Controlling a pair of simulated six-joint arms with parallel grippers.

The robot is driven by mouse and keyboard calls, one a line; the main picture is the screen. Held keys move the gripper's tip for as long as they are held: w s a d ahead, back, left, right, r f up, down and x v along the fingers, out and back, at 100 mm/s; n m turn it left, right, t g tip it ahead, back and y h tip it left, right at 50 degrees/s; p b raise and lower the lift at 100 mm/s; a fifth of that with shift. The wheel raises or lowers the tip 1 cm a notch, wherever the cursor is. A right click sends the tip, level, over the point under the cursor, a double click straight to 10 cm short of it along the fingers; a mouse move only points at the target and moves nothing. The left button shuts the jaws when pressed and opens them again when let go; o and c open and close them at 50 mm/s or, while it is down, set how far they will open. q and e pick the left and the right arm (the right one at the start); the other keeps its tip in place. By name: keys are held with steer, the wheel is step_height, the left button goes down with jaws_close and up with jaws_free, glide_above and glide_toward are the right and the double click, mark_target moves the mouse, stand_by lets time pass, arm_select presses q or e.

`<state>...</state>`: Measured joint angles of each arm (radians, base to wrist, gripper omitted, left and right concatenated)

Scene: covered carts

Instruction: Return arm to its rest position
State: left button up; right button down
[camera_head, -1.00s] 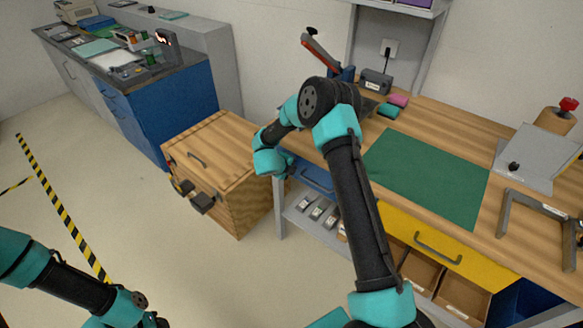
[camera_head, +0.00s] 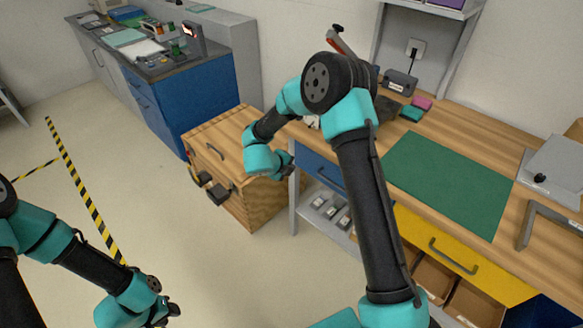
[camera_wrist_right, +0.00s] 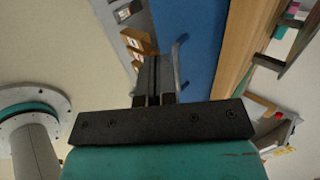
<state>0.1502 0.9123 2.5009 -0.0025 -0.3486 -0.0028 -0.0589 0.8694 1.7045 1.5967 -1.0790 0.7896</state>
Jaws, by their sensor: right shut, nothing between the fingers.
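My right arm (camera_head: 362,200) reaches up over the front of the wooden workbench, its forearm bent down to the left. In the right wrist view my right gripper (camera_wrist_right: 153,82) is shut, with nothing between its fingers. It appears in front of the blue drawer (camera_wrist_right: 190,40) and the open shelf beside it. In the head view its fingers are small and partly hidden behind the wrist, near the bench's left end. My left arm (camera_head: 85,268) hangs low at the lower left. Its gripper (camera_head: 168,314) is small and dark over the floor; its opening is unclear.
The bench (camera_head: 470,135) carries a green mat (camera_head: 448,185); a yellow drawer (camera_head: 450,255) sits below. A wooden cabinet (camera_head: 235,150) stands left of the bench. A blue-sided counter (camera_head: 200,95) is behind it. Open floor with striped tape (camera_head: 85,190) lies left.

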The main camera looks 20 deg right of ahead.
stand_by(0.3)
steer(key=s+f+n+t+y, duration=0.3)
steer(key=s+f+n+y, duration=0.3)
steer(key=s+f+n, duration=0.7)
steer(key=s+a+f+n+g+y, duration=0.1)
steer(key=s+a+n+g+y, duration=0.1)
steer(key=s+n, duration=0.5)
steer(key=s+a+f+n+g+y, duration=0.1)
steer(key=s+a+n+g+y, duration=0.2)
steer(key=s+n, duration=0.4)
steer(key=n+y, duration=0.1)
steer(key=n, duration=0.1)
steer(key=shift+s+n+g+y, duration=0.2)
steer(key=shift+n+g+y, duration=0.1)
steer(key=shift+g, duration=0.1)
steer(key=shift+a+f, duration=0.1)
stand_by(0.4)
